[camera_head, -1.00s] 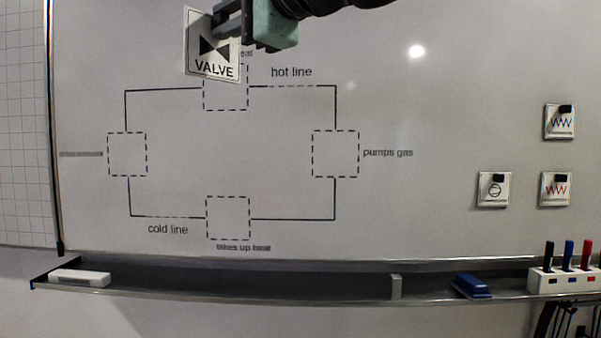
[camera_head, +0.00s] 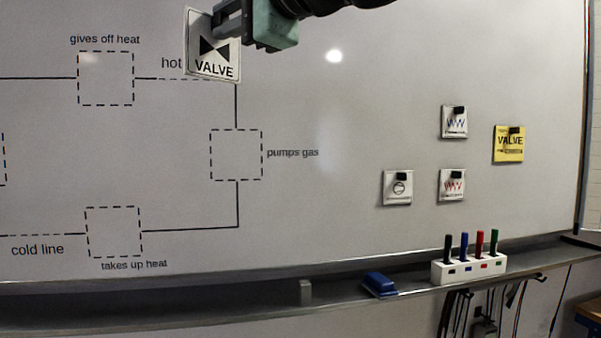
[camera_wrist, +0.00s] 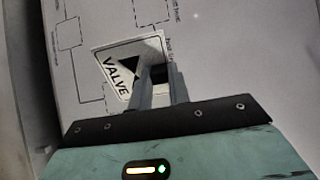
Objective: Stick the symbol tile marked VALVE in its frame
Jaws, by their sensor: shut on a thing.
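My gripper (camera_head: 236,18) is shut on the white VALVE tile (camera_head: 214,62), at the top of the head view. The tile bears a black bow-tie symbol over the word VALVE. It also shows in the wrist view (camera_wrist: 118,82), between my fingertips (camera_wrist: 155,88). In the head view it overlaps the hot line drawing. I cannot tell its gap from the board. Dashed frames on the whiteboard are marked gives off heat (camera_head: 105,78), pumps gas (camera_head: 236,155) and takes up heat (camera_head: 114,232). A fourth frame (camera_head: 2,158) is mostly cut off at the left edge.
Three white symbol tiles, zigzag (camera_head: 453,122), circle (camera_head: 397,188) and red zigzag (camera_head: 451,185), hang on the board's right. A yellow VALVE note (camera_head: 509,144) hangs beside them. The tray (camera_head: 220,298) below holds a blue eraser (camera_head: 380,285) and a marker holder (camera_head: 468,268).

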